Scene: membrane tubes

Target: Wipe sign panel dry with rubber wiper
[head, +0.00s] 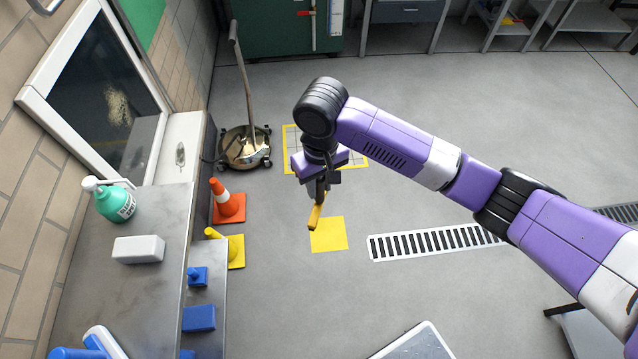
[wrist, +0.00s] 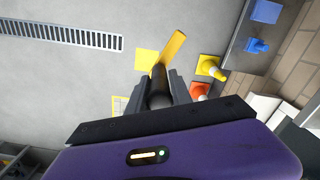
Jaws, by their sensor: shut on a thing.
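My gripper (head: 319,188) hangs above the open floor near the middle of the head view. It is shut on the rubber wiper, which has a yellow bar-like end (head: 315,217) and a dark handle. In the wrist view the black handle (wrist: 160,90) sits between the fingers of my gripper (wrist: 158,75), with the yellow end beyond it. A pale-edged grey panel with small specks (head: 420,346) is cut off at the bottom of the head view. It may be the sign panel; I cannot tell for sure. The wiper is well apart from it.
A steel counter (head: 160,215) on the left bears a green spray bottle (head: 115,203) and a white block (head: 138,249). An orange cone (head: 228,205) and a yellow cone (head: 230,248) stand beside it. A floor grate (head: 435,242) lies at right. The middle floor is clear.

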